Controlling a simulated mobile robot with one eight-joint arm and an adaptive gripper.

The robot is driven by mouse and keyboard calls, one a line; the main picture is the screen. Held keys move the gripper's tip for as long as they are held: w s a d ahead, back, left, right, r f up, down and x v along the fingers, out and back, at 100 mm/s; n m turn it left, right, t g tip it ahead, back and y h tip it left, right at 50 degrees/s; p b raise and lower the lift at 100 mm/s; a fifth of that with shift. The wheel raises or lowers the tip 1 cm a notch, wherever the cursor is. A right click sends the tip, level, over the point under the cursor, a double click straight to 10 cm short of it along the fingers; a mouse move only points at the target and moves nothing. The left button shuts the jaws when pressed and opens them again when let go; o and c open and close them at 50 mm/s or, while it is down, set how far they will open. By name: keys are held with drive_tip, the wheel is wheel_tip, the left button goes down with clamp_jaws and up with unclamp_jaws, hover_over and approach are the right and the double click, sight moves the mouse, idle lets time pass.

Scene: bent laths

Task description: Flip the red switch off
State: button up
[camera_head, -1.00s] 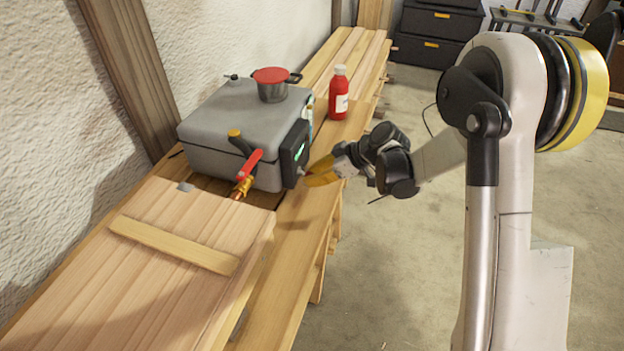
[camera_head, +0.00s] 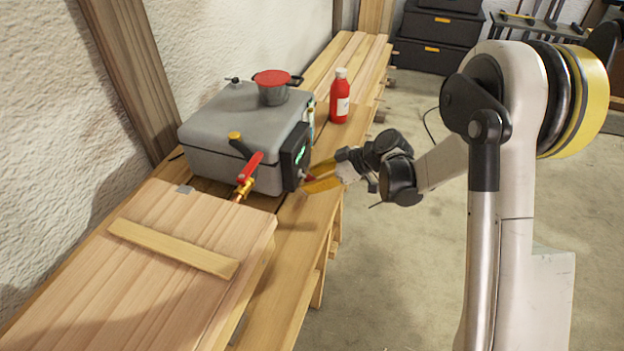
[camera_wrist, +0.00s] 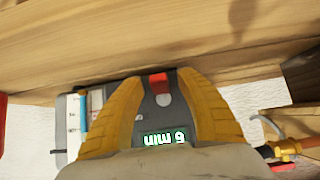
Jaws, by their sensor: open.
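The red switch (camera_wrist: 158,83) is on the dark control panel of the grey box, seen in the wrist view between my two yellow fingers. In the head view a small bit of red (camera_head: 310,179) shows by my fingertips at the panel's lower edge. My gripper (camera_head: 312,177) is open, its fingers spread on either side of the switch and close to the panel. It also shows in the wrist view (camera_wrist: 160,78). I cannot tell whether the fingers touch the switch. The panel's green display (camera_wrist: 163,138) reads "6 min", upside down in the wrist view.
The grey box (camera_head: 225,125) stands on a wooden bench, with a red-lidded pot (camera_head: 272,92) on top. A red-handled valve (camera_head: 249,168) is on its front, near the wooden lid (camera_head: 190,215). A red bottle (camera_head: 340,98) stands behind.

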drive_tip(key=v, duration=1.2)
drive_tip(key=s+d+r+m+t+h, duration=0.1)
drive_tip(key=s+d+r+m+h, duration=0.1)
drive_tip(key=s, duration=0.6)
drive_tip(key=s+d+r+m+t+h, duration=0.1)
drive_tip(key=s+d+r+m+h, duration=0.2)
drive_tip(key=s+m, duration=0.4)
drive_tip(key=s+d+r+m+t+h, duration=0.1)
drive_tip(key=s+d+r+m+h, duration=0.2)
drive_tip(key=s, duration=0.6)
drive_tip(key=shift+d+m+t+h, duration=0.4)
drive_tip(key=shift+d+m+h, duration=0.3)
drive_tip(key=shift+d+m, duration=0.25)
drive_tip(key=shift+a, duration=0.15)
